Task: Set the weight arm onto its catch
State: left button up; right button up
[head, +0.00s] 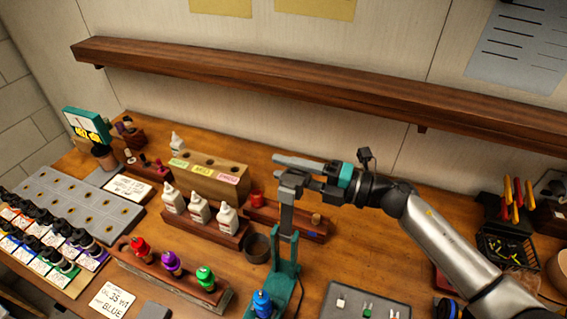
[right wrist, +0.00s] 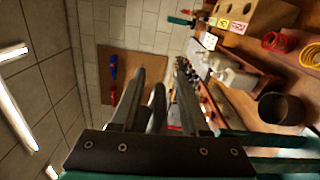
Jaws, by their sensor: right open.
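A teal stand (head: 286,262) stands on the bench at the front middle, with a grey upright bar (head: 286,218) rising from it. I take this bar for the weight arm; no catch can be made out. My right gripper (head: 281,173) is open at the top of the bar, its fingers pointing left. Whether it touches the bar is unclear. In the right wrist view the two grey fingers (right wrist: 160,88) stand apart, with a grey rounded piece (right wrist: 157,108) between them. A blue-capped shock (head: 262,303) is at the foot of the stand. My left gripper is not in view.
White bottles (head: 199,211) stand in a wooden rack left of the stand, with a dark cup (head: 257,247) nearby. Red, purple and green shocks (head: 172,263) sit in a front rack. A grey mat (head: 345,300) lies to the right. A wooden shelf (head: 300,83) runs along the wall.

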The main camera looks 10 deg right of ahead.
jog(key=shift+w+a, duration=0.25)
jog(key=shift+a, duration=0.15)
grip_shut()
jog(key=shift+f, duration=0.15)
dwell(1.1)
